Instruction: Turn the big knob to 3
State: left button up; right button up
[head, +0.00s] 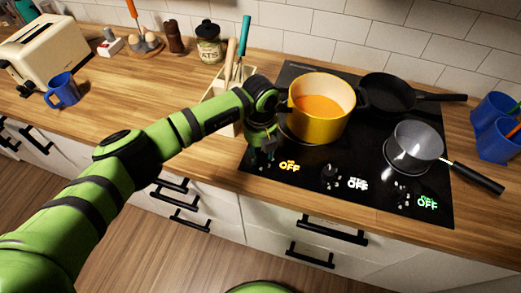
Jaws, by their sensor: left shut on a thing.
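The black cooktop (300,188) has a row of knobs along its front edge, each with a lit display beside it. The left display (289,166) reads OFF in orange; the small word above it is too small to read surely. My left gripper (266,150) points down at the cooktop's front left corner, left of this display. It is shut on the left knob, which I take as the big knob; gripper and wrist hide most of it. The middle knob (330,176) and right knob (402,198) are free, their displays reading OFF. My right gripper is out of view.
A yellow pot (320,128) with orange contents stands close right of my left wrist. A black pan (388,98) and a grey saucepan (414,150) stand farther right. A utensil holder (217,88) is close behind my forearm.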

pick_arm(q)
jog(key=shift+f+m+b, duration=0.2)
jog(key=shift+m+b, duration=0.2)
jog(key=shift+b, duration=0.3)
jog(key=m+b, duration=1.3)
jog(key=b, duration=0.3)
jog(key=shift+f, duration=0.1)
jog(key=m+b, duration=0.3)
jog(key=m, duration=0.1)
jog(key=m+b, duration=0.1)
jog(key=m, duration=0.2)
jog(key=shift+r+m+b, duration=0.2)
jog(key=shift+m+b, duration=0.3)
jog(key=shift+m, duration=0.9)
jog(key=o, duration=1.1)
jog(key=shift+o, duration=0.2)
